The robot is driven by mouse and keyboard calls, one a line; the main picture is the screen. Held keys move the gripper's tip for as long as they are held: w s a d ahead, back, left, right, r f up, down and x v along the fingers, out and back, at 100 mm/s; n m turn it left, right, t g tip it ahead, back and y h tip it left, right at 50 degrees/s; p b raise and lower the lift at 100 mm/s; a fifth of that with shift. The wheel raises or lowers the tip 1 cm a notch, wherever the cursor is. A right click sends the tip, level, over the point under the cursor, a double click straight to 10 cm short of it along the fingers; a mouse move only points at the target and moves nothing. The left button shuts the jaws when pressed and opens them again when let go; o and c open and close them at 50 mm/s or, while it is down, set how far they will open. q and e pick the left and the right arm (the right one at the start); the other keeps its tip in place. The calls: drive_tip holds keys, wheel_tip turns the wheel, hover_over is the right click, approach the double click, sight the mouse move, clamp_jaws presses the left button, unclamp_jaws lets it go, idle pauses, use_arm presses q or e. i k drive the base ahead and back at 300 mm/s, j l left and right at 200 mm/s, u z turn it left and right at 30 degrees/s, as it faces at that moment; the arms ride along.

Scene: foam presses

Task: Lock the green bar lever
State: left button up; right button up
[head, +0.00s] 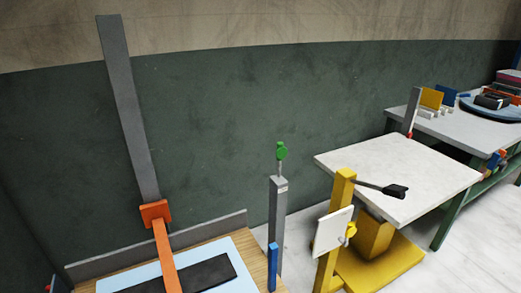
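A small green piece (281,151) sits on a thin stem at the top of a grey post (278,215). It is the only bright green part in view, and I cannot tell whether it is the lever or a knob, or whether it is locked. The post stands at the right edge of a wooden-topped bench at the lower left. Neither of my grippers shows in the head view.
An orange arm (165,255) with a long upright grey bar (128,110) crosses the bench, over a black pad (207,273). A blue post (272,266) stands beside the grey post. A yellow stand (335,235) and a white table (400,170) are right.

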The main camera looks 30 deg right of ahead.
sight(282, 152)
drive_tip(key=l+u, duration=0.3)
drive_tip(key=u, duration=0.15)
drive_tip(key=l+u, duration=0.4)
drive_tip(key=k+l+u, duration=0.1)
drive_tip(key=l, duration=0.3)
drive_tip(key=k+l, duration=0.15)
drive_tip(key=l, duration=0.25)
drive_tip(key=k+l+u, duration=0.15)
drive_tip(key=l, duration=0.25)
drive_tip(key=k+l, duration=0.1)
drive_tip(key=l, duration=0.25)
drive_tip(key=k+l+u, duration=0.15)
drive_tip(key=l, duration=0.25)
